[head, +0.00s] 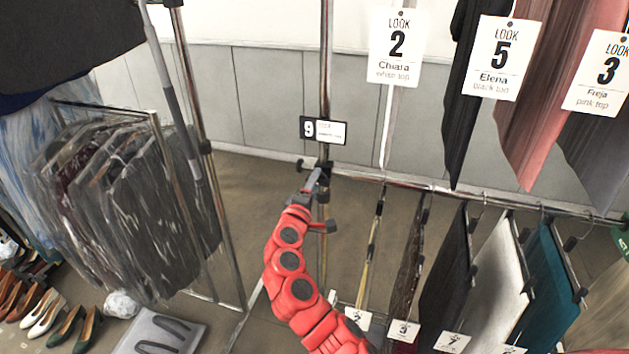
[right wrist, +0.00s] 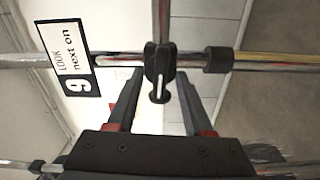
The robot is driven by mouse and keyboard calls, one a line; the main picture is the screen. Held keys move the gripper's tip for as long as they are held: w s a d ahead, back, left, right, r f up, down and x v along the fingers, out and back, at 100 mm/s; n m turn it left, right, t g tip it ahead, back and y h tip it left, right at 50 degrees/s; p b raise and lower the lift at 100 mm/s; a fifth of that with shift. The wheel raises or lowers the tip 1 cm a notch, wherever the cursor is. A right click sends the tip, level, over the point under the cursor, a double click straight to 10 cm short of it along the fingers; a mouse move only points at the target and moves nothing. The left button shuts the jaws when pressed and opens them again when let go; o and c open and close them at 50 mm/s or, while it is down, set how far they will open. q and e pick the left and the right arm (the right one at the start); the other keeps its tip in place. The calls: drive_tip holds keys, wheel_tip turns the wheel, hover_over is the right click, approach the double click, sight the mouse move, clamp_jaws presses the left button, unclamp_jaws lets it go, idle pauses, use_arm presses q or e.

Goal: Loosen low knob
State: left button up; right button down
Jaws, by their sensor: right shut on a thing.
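The low knob (right wrist: 159,62) is a small black clamp piece with a slotted tab, at the crossing of the upright pole (head: 326,70) and the lower rail (head: 400,181). In the head view, the black fitting (head: 323,164) at this crossing is partly hidden by my gripper. My right gripper (head: 317,180) reaches up to it from below. In the right wrist view, the dark fingers of my right gripper (right wrist: 159,76) stand on either side of the knob, shut on it. My left gripper is not in view.
A black-and-white "9" look sign (head: 323,130) hangs just above the crossing. Garments such as a teal one (head: 546,285) hang from the rail at right; look cards (head: 397,45) hang above. A rack of dark clothes (head: 140,215) and shoes (head: 45,312) are at left.

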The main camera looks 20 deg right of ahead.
drive_tip(key=shift+f+n, duration=0.1)
drive_tip(key=shift+n, duration=0.5)
drive_tip(key=shift+c, duration=1.5)
unclamp_jaws()
drive_tip(key=b+v, duration=0.4)
drive_tip(key=v, duration=1.3)
drive_tip(key=shift+s+a, duration=0.2)
